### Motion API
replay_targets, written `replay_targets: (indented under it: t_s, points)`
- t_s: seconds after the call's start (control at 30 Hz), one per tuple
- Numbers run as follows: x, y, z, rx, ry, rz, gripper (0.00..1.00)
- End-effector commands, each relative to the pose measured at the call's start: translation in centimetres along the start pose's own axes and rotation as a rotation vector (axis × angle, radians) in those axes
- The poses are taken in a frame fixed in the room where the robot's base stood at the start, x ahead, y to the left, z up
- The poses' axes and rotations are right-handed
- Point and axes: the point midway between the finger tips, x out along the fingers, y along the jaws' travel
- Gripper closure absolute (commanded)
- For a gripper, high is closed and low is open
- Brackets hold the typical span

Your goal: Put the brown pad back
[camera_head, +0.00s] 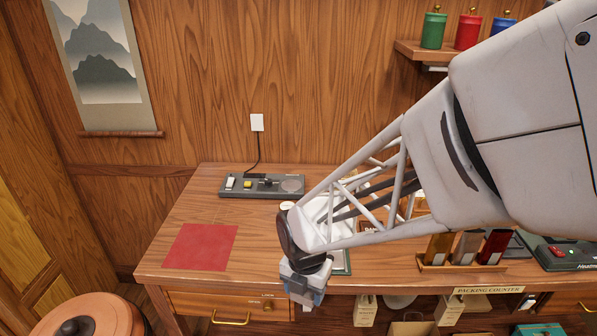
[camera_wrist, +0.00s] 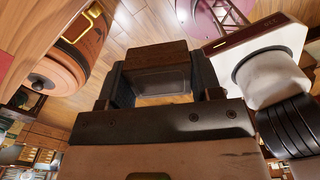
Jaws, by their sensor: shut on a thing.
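My gripper (camera_head: 304,284) hangs at the front edge of the counter, fingers down, in the head view. In the wrist view my gripper (camera_wrist: 158,80) has its two dark fingers on either side of a brown block (camera_wrist: 157,54), which looks like the brown pad, and is shut on it. A pale, glassy face shows on the near side of the block. In the head view the held block cannot be made out. A wooden rack (camera_head: 462,268) on the counter's right holds upright brown, grey and dark red pieces. A flat red mat (camera_head: 200,247) lies at the counter's left.
The wooden counter (camera_head: 160,262) has a drawer with a brass handle (camera_head: 231,318) below its front edge. A dark control panel (camera_head: 262,186) stands at the back. A round lidded container (camera_head: 95,315) is at lower left. My arm hides much of the counter's middle. Bare wood surrounds the mat.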

Motion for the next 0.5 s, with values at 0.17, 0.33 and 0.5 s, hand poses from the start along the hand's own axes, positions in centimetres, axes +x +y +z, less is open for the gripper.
replay_targets:
  t_s: [0.17, 0.33, 0.5]
  points:
    - [0.0, 0.1, 0.1, -0.001, 0.0, 0.0, 0.6]
    - [0.1, 0.6, 0.6, -0.001, 0.001, -0.001, 0.6]
    - [0.2, 1.9, 1.8, -0.001, 0.0, 0.0, 0.6]
